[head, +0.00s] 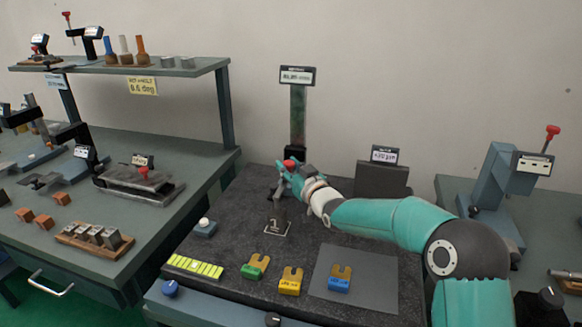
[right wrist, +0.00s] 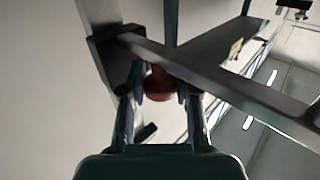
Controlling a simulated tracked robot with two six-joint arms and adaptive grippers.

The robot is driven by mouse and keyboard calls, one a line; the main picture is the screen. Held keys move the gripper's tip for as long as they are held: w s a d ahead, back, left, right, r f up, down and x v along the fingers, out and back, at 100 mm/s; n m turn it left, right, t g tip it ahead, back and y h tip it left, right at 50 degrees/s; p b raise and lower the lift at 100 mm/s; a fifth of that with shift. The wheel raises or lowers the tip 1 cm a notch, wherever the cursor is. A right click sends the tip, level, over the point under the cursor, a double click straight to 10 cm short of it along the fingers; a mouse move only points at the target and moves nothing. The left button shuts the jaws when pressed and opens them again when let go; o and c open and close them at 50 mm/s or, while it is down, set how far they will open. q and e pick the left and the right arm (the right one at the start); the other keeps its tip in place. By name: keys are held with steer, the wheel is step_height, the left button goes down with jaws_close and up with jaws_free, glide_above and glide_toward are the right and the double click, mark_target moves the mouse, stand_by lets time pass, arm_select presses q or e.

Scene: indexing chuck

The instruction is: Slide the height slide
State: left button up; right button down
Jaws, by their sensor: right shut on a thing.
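The height slide's upright column (head: 298,125) stands at the back of the dark granite plate, with a display (head: 297,75) on top. My right gripper (head: 287,167) is at the lower part of this column. It is shut on a red knob (head: 290,162). In the right wrist view the red knob (right wrist: 160,84) sits between my two fingers (right wrist: 160,95), in front of a dark carriage and a long bar. My fingers and arm partly hide the carriage in the head view. My left gripper is not in view.
On the granite plate (head: 235,300) lie yellow-green blocks (head: 195,267) and several fork-shaped gauges (head: 290,280). A dark block with a display (head: 381,180) stands behind my forearm. A bench with a shelf (head: 130,68) is at left. A blue stand (head: 495,180) is at right.

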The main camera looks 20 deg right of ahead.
step_height(320, 180, up, 11)
steer(key=p, duration=0.2)
steer(key=shift+f+p, duration=0.15)
steer(key=shift+p, duration=0.15)
steer(key=c, duration=0.8)
jaws_free()
steer(key=shift+f, duration=0.25)
steer(key=s, duration=0.4)
steer(key=s+d, duration=0.1)
steer(key=s, duration=0.2)
steer(key=s+d, duration=0.1)
steer(key=s, duration=0.3)
steer(key=shift+s+d+f, duration=0.1)
steer(key=shift+s+d, duration=0.05)
steer(key=shift+s, duration=0.2)
